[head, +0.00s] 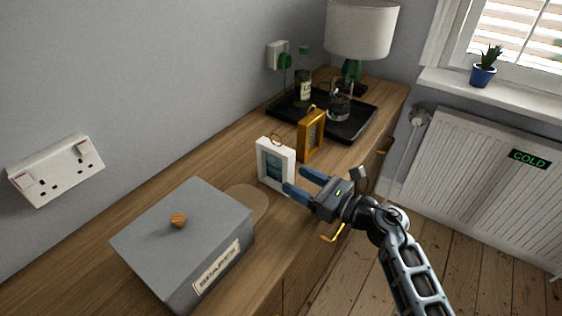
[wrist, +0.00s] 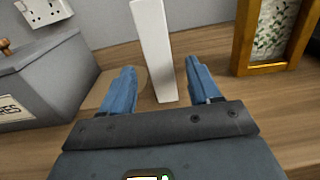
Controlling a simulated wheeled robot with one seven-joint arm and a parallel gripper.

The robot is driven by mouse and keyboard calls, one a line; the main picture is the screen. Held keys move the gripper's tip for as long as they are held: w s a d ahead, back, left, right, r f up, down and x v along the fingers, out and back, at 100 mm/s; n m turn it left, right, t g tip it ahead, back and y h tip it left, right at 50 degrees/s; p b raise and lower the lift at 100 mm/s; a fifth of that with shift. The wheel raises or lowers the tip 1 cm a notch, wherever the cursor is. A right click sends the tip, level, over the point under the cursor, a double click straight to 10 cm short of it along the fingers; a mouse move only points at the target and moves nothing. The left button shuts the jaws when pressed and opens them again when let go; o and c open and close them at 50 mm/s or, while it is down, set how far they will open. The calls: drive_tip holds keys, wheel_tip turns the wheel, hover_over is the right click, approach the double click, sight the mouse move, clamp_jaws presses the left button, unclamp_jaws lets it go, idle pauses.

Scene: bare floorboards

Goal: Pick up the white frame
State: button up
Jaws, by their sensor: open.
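The white frame (head: 268,160) stands upright on the wooden sideboard, between the grey box and the gold frame. In the wrist view the white frame (wrist: 152,55) is seen edge-on as a tall narrow white slab. My gripper (head: 297,181) is open in front of it, with blue fingers. In the wrist view the fingers of my gripper (wrist: 158,82) are apart, one to each side of the white frame's near edge, with visible gaps. The fingers do not appear to touch it. The far part of the frame is hidden edge-on.
The gold frame (head: 311,135) stands close behind on the right; it also shows in the wrist view (wrist: 243,40). A grey lidded box (head: 200,225) is at the left front. A black tray (head: 362,127) with bottle and jug, and a lamp (head: 362,28), stand farther back.

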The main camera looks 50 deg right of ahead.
sight(292, 176)
drive_tip(key=shift+w+d, duration=0.2)
drive_tip(key=shift+w, duration=0.1)
drive_tip(key=shift+w+p, duration=0.4)
drive_tip(key=shift+w, duration=1.15)
drive_tip(key=shift+w+a+f+p, duration=0.15)
drive_tip(key=shift+w+p, duration=0.3)
drive_tip(key=shift+w, duration=1.85)
drive_tip(key=shift+c, duration=0.4)
clamp_jaws()
